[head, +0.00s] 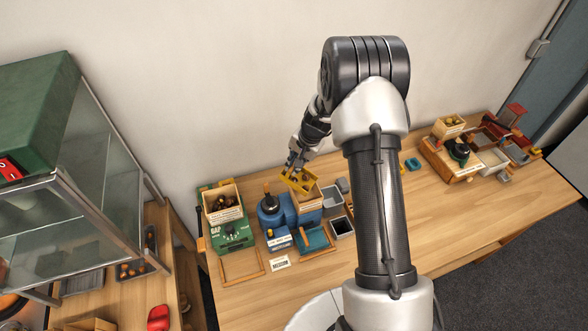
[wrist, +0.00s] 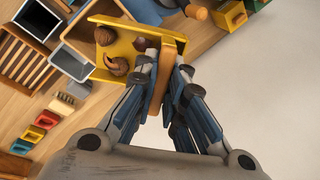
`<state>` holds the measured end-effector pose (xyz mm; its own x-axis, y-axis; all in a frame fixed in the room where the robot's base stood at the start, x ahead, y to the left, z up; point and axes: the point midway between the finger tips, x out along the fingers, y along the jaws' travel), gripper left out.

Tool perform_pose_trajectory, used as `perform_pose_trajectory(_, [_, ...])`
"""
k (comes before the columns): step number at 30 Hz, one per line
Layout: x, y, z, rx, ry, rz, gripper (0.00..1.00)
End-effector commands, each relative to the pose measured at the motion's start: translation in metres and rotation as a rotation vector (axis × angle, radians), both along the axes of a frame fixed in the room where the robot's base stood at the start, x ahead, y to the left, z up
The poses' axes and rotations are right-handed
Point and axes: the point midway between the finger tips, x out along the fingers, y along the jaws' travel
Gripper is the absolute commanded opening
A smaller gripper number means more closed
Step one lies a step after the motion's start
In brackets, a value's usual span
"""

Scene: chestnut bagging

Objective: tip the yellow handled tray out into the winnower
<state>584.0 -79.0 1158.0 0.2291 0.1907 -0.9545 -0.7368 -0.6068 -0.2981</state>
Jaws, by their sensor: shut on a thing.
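The yellow handled tray (head: 299,181) is held up over the back of the workbench, with several brown chestnuts (wrist: 117,66) in it in the wrist view. My gripper (head: 292,161) is shut on the tray's wooden handle (wrist: 160,78), which stands between the blue-grey fingers. In the head view the tray looks tilted. Just beneath and beside it is a wooden-rimmed hopper (head: 312,196) on a blue machine (head: 303,211), which looks like the winnower. The hopper's rim (wrist: 66,44) shows beside the tray in the wrist view. The tray hides part of the opening.
A green machine (head: 232,236) with a wooden box on top stands to the left. Grey and black bins (head: 342,228) stand to the right of the blue machine. More equipment (head: 461,150) sits at the bench's far right. The bench middle (head: 450,215) is clear.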

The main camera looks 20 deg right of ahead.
Motion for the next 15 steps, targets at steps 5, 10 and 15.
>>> perform_pose_trajectory(5, [-0.002,-0.0026,-0.0018,0.018,-0.025,-0.002,0.0])
perform_pose_trajectory(10, [-0.0043,-0.0041,-0.0001,0.037,-0.048,-0.001,0.0])
perform_pose_trajectory(15, [-0.0064,-0.0063,0.0016,0.056,-0.072,-0.002,0.0])
